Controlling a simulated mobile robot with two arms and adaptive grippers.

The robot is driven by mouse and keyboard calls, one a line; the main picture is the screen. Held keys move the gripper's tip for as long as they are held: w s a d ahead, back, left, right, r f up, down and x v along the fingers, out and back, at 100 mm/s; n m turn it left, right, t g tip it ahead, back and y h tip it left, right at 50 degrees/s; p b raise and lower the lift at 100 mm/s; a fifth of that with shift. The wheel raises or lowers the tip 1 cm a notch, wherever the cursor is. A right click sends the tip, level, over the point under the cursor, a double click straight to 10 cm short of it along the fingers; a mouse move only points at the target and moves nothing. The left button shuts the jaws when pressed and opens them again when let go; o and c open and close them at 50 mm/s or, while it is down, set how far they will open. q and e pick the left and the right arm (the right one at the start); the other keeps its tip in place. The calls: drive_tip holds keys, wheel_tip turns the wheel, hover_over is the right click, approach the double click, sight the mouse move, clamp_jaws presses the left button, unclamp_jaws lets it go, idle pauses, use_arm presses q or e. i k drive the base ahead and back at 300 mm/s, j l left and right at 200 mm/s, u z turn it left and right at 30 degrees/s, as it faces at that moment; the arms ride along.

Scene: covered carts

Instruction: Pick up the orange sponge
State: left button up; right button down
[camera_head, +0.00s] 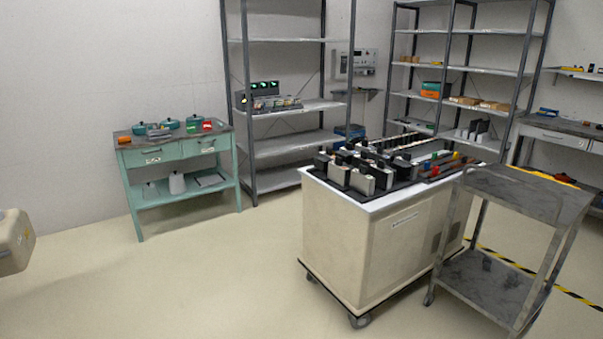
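I cannot clearly make out a sponge at this distance. A smaller orange item (124,140) lies near the table's left front edge. Either could be the orange sponge; their shapes are too small to tell. Neither of my grippers shows in the head view.
A beige cart (345,235) with many dark-and-grey items on top stands right of centre. A grey metal cart (530,190) stands at its right. Tall grey shelves (290,149) stand behind. The floor before the teal table (190,265) is clear.

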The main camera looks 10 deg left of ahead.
sight(126, 139)
drive_tip(key=i+u, duration=0.3)
drive_tip(key=i, duration=0.2)
drive_tip(key=i+l+u, duration=0.2)
drive_tip(key=i+u, duration=0.15)
drive_tip(key=i+j+u, duration=0.2)
drive_tip(key=i+u, duration=0.2)
drive_tip(key=i, duration=0.6)
drive_tip(key=i+l+u, duration=0.15)
drive_tip(key=i+u, duration=0.2)
drive_tip(key=i, duration=1.65)
drive_tip(key=i+u, duration=0.15)
drive_tip(key=i, duration=0.95)
